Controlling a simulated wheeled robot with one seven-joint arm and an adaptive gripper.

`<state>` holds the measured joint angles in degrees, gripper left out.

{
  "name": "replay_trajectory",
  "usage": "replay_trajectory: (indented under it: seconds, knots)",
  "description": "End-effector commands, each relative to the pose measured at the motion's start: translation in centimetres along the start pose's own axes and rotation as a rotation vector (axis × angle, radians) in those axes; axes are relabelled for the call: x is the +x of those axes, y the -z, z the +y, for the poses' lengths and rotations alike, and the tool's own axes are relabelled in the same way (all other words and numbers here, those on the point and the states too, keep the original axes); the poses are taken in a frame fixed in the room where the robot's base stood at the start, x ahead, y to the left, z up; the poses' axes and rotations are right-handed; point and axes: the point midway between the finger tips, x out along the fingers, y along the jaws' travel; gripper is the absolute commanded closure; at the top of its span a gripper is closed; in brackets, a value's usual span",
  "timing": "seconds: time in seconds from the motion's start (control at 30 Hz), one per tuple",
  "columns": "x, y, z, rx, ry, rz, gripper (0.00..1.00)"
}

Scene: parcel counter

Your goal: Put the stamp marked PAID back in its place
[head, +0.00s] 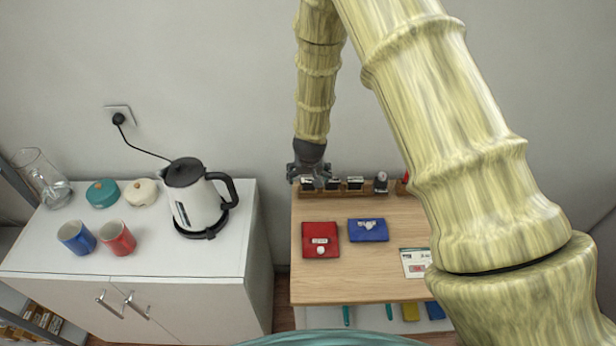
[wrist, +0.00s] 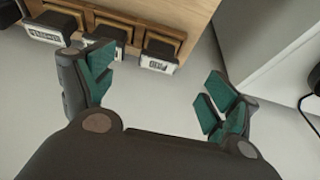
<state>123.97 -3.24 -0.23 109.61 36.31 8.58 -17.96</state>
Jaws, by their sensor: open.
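A row of stamps stands in a wooden rack (head: 343,191) along the back edge of the counter. The leftmost stamp (head: 307,184) is under my gripper (head: 308,174). In the wrist view, that end stamp (wrist: 160,63) shows a white label that seems to read PAID, though it is small. It sits in the rack beyond my fingertips. My gripper (wrist: 160,85) is open and empty, its green-padded fingers wide apart. The left finger partly hides the middle stamp (wrist: 107,32). Another stamp (wrist: 45,30) has a longer label that I cannot read surely.
A red pad (head: 312,230) and a blue pad (head: 358,236) lie on the wooden counter (head: 350,275), with a printed card (head: 413,256) at right. A white cabinet (head: 170,262) on the left carries a kettle (head: 195,203) and cups. Bare counter lies in front of the pads.

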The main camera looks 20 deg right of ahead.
Motion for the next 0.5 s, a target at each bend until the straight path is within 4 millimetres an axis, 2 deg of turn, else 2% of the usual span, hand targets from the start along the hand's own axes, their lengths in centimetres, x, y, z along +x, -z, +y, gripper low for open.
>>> replay_trajectory:
  seconds: [0.5]
  knots:
    - [-7.7, 0.2, 0.0, -0.001, 0.0, 0.004, 0.12]
